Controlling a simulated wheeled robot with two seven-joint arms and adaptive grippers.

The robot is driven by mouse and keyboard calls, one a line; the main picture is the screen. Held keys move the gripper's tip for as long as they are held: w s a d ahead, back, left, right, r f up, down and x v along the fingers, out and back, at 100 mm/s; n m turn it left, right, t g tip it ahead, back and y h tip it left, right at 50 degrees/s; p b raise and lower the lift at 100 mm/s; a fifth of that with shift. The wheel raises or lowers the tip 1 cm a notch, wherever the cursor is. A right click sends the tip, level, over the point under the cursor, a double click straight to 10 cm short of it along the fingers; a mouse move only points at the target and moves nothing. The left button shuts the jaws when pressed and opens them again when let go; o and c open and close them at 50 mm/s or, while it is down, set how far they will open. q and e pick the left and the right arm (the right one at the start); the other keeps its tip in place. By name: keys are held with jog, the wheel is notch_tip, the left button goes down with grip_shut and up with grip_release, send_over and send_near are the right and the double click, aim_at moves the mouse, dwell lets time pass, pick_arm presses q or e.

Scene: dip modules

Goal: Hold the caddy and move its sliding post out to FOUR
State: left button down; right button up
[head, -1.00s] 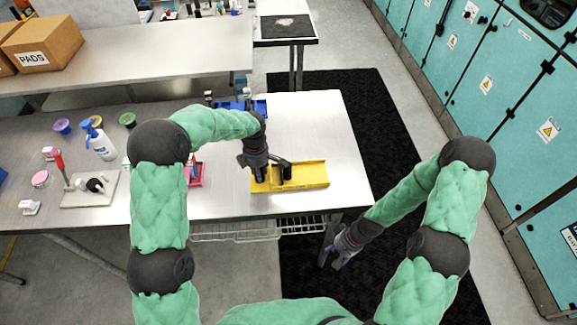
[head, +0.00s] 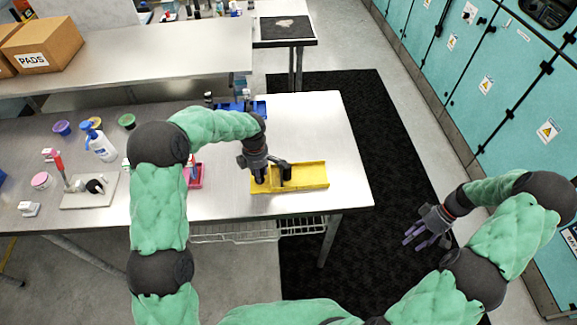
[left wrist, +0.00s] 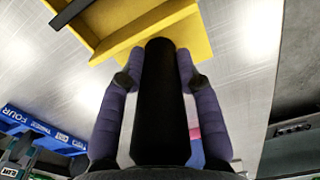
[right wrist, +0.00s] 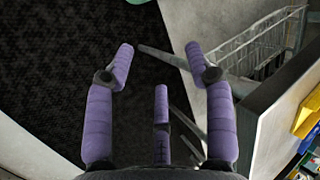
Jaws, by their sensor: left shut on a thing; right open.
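The yellow caddy (head: 312,176) lies on the metal table near its right front part, and its edge shows in the left wrist view (left wrist: 185,27). A dark post (head: 287,173) stands in it. My left gripper (head: 259,178) is at the caddy's left end. In the left wrist view its purple fingers (left wrist: 157,78) are shut around a thick black upright (left wrist: 155,110) that meets the caddy's yellow edge. The caddy's scale marks are not readable. My right gripper (head: 414,240) is open and empty, off the table over the floor; its spread fingers show in the right wrist view (right wrist: 160,60).
A blue holder (head: 259,107) stands behind the caddy; a blue surface in the left wrist view bears the word FOUR (left wrist: 38,122). A pink tray (head: 197,177) is left of the caddy. A wire basket (head: 250,230) hangs below the table. The table right of the caddy is clear.

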jog(key=w+a+r+n, duration=0.2)
jog(key=w+a+r, duration=0.1)
jog(key=w, duration=0.3)
jog(key=w+a+r+n+h, duration=0.1)
jog(key=w+a+r+n, duration=0.2)
jog(key=w+a, duration=0.3)
jog(key=w+a+r+n, duration=0.2)
jog(key=w+a+r, duration=0.1)
jog(key=w+a, duration=0.1)
jog(key=shift+w+a+r+n+t, duration=0.15)
jog(key=shift+w+r+n+t, duration=0.05)
jog(key=shift+w, duration=0.25)
jog(key=shift+w+a+r+n+t, duration=0.15)
jog(key=shift+w+n+t, duration=0.05)
jog(key=shift+w, duration=0.25)
jog(key=w+a+r+n, duration=0.4)
jog(key=w+a+r, duration=0.2)
jog(key=a, duration=0.4)
jog(key=n+t, duration=0.1)
jog(key=n, duration=0.2)
send_near(289, 165)
jog(key=shift+h, duration=0.4)
jog(key=x, duration=1)
jog(key=shift+a+f, duration=0.2)
jog(key=shift+a, duration=0.2)
